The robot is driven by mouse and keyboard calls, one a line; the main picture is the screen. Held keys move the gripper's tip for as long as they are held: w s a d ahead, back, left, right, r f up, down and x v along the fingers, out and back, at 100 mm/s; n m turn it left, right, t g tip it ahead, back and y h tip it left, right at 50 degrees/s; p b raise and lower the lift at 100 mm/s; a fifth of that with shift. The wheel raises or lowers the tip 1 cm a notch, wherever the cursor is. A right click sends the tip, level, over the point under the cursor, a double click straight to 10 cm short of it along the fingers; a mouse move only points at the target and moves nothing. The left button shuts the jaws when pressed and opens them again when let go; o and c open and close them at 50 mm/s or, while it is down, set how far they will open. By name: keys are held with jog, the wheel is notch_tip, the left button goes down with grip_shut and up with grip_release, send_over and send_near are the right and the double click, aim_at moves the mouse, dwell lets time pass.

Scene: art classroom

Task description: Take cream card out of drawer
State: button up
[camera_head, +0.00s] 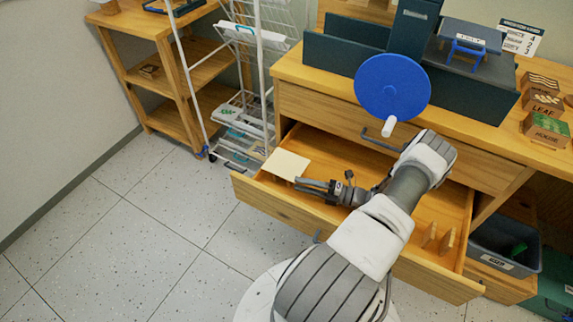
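The cream card (287,165) is a pale, flat piece at the left end of the open drawer (442,274). My gripper (299,184) reaches into the drawer from the right, with its dark fingers pointing left. The fingertips are at the card's lower right edge in the picture. I cannot tell whether they touch or hold the card, or how wide the gap between the fingers is. My arm hides part of the drawer's middle and front.
A blue disc (392,86) with a white handle stands at the desk's front edge above the drawer. Small wooden dividers (437,237) stand in the drawer's right part. A wire rack (246,120) is on the left. A grey bin (502,246) is on the right. Floor at lower left is clear.

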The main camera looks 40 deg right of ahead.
aim_at(291, 180)
jog(key=x, duration=0.4)
jog(key=shift+w, duration=0.1)
jog(key=shift+r+b+x, duration=0.15)
jog(key=shift+b+x, duration=0.1)
jog(key=shift+x, duration=1.1)
jog(key=shift+r+b+x, duration=0.15)
jog(key=shift+b+x, duration=0.1)
jog(key=shift+x, duration=1.05)
jog(key=shift+w+d, duration=0.1)
jog(key=shift+d, duration=0.05)
grip_shut()
